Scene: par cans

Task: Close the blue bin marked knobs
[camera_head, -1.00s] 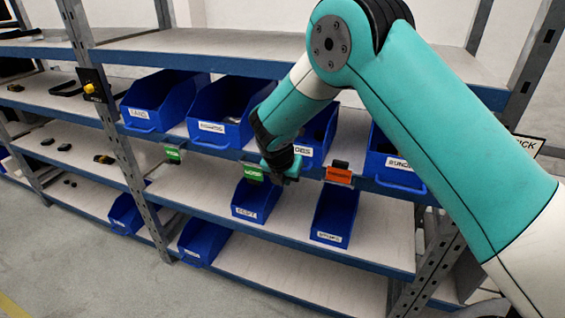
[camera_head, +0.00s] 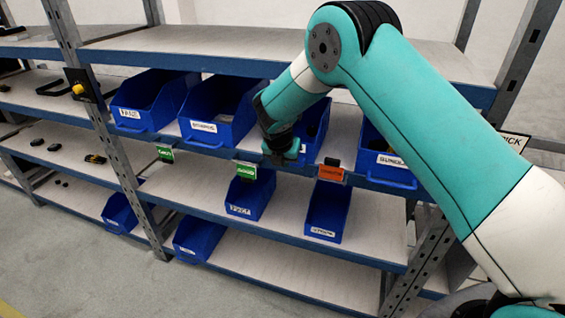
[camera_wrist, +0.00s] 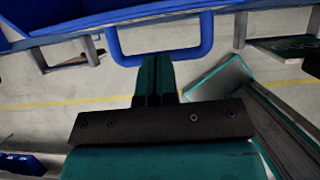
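A blue bin (camera_head: 316,122) stands third from the left in the upper bin row in the head view. My arm and gripper (camera_head: 283,157) cover its front and label, so I cannot read the marking now. The wrist view shows a blue loop handle (camera_wrist: 205,42) on a blue bin front at the top. My gripper, also in the wrist view (camera_wrist: 157,58), has its two fingers together, with the tips at the middle of the handle's bar. I cannot tell whether they touch it. No gap shows between the fingers.
Neighbouring blue bins stand at left (camera_head: 218,110) and right (camera_head: 390,160). Below are more blue bins (camera_head: 327,212) and a shelf edge with green (camera_head: 246,171) and orange tags (camera_head: 331,174). A metal upright (camera_head: 105,130) stands left. The floor in front is clear.

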